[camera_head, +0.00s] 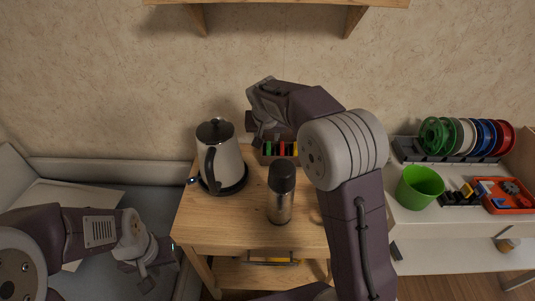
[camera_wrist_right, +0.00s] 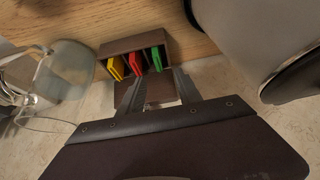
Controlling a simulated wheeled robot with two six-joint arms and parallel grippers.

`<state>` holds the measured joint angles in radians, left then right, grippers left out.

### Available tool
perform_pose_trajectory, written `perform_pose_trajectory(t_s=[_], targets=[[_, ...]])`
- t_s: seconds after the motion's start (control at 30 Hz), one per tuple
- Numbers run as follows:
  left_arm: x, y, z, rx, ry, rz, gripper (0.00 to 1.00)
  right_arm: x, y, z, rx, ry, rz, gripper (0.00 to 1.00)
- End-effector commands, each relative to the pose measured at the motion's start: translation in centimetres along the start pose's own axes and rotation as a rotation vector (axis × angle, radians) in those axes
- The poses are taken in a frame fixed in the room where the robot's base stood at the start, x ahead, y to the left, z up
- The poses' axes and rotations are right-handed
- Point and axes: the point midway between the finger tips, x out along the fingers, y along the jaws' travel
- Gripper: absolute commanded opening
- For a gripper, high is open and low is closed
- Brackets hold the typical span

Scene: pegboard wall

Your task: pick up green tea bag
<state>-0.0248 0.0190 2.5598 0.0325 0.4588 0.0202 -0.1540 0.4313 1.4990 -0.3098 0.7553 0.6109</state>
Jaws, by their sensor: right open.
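The green tea bag (camera_wrist_right: 156,58) stands in an end slot of a small dark box (camera_wrist_right: 122,45), beside a red tea bag (camera_wrist_right: 135,64) and a yellow tea bag (camera_wrist_right: 116,68). In the head view the green tea bag (camera_head: 267,148) shows at the box's left end, behind the flask. My right gripper (camera_wrist_right: 157,88) is open and empty. Its fingers appear just short of the box in the wrist view, with the green and red bags ahead of the gap. My left gripper (camera_head: 155,266) is low at the left, away from the table; its jaw opening is unclear.
On the wooden table (camera_head: 240,230), a kettle (camera_head: 221,160) stands left of the box and a flask (camera_head: 281,195) stands in front. A clear glass vessel (camera_wrist_right: 65,70) is beside the box in the wrist view. A green bucket (camera_head: 419,188) is on the right shelf.

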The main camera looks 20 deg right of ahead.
Motion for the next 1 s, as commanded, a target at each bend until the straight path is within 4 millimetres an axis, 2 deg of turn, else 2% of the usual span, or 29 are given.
perform_pose_trajectory(t_s=[0.1, 0.27, 0.5, 0.6, 0.8, 0.83, 0.97, 1.0], targets=[[0.7, 0.0, 0.1, 0.0, 0.0, 0.0, 0.36, 2.3, 0.1, 0.2, 0.0, -0.003, 0.002, 0.41], [0.8, 0.0, 0.1, 0.0, 0.0, 0.0, 0.36, 3.2, 0.1, 0.1, 0.0, 0.0, 0.0, 0.41], [2.0, 0.0, 0.2, 0.0, 0.0, 0.0, 0.36, 7.3, 0.3, 0.4, 0.001, -0.002, 0.002, 0.41], [2.1, 0.0, 0.2, 0.0, 0.0, 0.0, 0.36, 8.1, 0.2, 0.3, 0.0, -0.001, 0.001, 0.41], [2.0, 0.0, 0.2, 0.0, 0.0, 0.0, 0.36, 8.1, 0.2, 0.2, 0.0, 0.0, 0.0, 0.41], [2.0, 0.0, 0.2, 0.0, 0.0, 0.0, 0.36, 8.1, 0.2, 0.2, 0.0, 0.0, 0.0, 0.35], [2.0, 0.0, 0.2, 0.0, 0.0, 0.0, 0.36, 8.1, 0.2, 0.2, 0.0, 0.0, 0.0, 0.0], [2.0, 0.0, 0.2, 0.0, 0.0, 0.0, 0.36, 8.1, 0.2, 0.2, 0.0, 0.0, 0.0, 0.0]])
